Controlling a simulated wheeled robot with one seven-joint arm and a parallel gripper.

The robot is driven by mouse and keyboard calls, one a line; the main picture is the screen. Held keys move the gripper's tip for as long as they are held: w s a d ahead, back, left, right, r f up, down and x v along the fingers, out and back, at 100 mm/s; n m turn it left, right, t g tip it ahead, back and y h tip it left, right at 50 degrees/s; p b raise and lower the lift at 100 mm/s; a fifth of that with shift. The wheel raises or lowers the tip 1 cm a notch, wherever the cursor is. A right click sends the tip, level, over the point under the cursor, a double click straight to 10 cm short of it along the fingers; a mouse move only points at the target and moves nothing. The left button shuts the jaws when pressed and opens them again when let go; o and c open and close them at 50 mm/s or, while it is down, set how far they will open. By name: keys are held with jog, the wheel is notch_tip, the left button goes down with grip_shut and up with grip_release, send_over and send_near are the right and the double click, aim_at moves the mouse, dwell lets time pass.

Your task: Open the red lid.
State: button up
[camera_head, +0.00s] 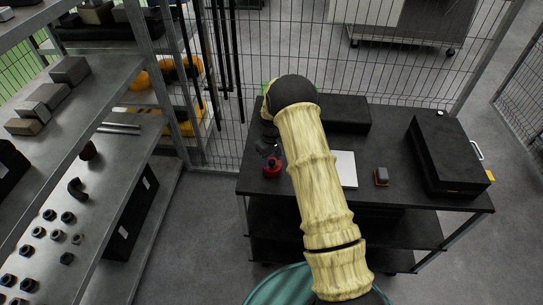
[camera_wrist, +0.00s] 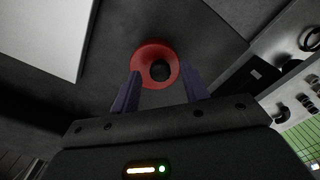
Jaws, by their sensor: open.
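The red lid (camera_wrist: 147,55) is a round red disc with a dark round centre in the wrist view. In the head view, the red lid (camera_head: 271,170) is at the left end of the black table, low beneath the end of my arm. My gripper (camera_wrist: 161,76) is open, with one dark finger on each side of the lid's lower part in the wrist view. I cannot tell whether the fingers touch it. In the head view my gripper (camera_head: 267,150) is small and dark, just above the lid. Whatever is under the lid is hidden.
The black table (camera_head: 405,195) holds a white sheet (camera_head: 346,168), a small dark block (camera_head: 381,176), a black case (camera_head: 448,155) and a dark box (camera_head: 346,114). A metal shelf rack (camera_head: 120,165) with several parts stands left. Wire fencing (camera_head: 400,75) runs behind.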

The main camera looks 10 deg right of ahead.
jog(key=shift+f, duration=0.25)
grip_shut()
